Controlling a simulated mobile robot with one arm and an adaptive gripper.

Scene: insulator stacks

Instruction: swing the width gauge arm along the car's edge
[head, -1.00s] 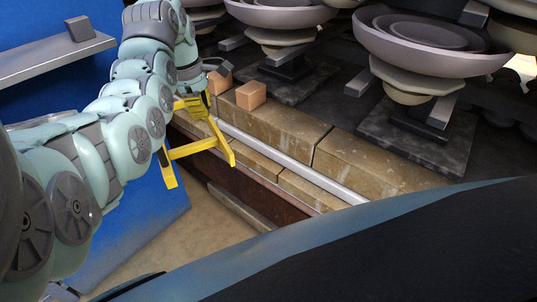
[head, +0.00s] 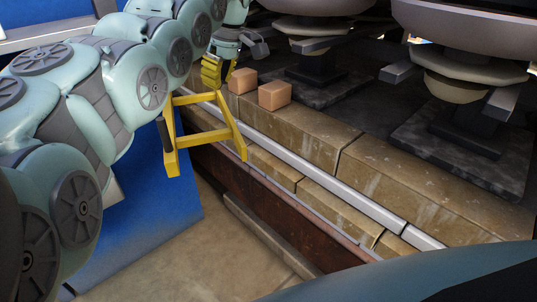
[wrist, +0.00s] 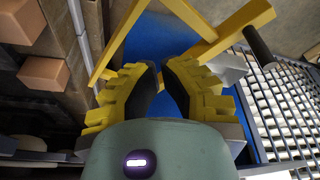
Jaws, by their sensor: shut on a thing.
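The yellow gauge arm (head: 205,138), an angular frame with a dark grip on its left leg, stands at the car's brick edge (head: 315,130) in the head view. Its right leg reaches down beside the pale rail along that edge; I cannot tell whether it touches. My gripper (head: 212,84) is at the frame's upper end, shut on it. In the wrist view my gripper's yellow, dark-padded fingers (wrist: 162,78) point at the frame. The gauge arm's bars (wrist: 232,32) spread left and right there, with the black grip at right. The exact spot of contact is hidden.
Two small orange blocks (head: 274,95) sit on the bricks right of my gripper. Grey insulator stacks (head: 455,70) stand on the dark deck behind. A blue panel (head: 150,215) lies left of the gauge. A slatted grey grating (wrist: 285,100) is at right in the wrist view.

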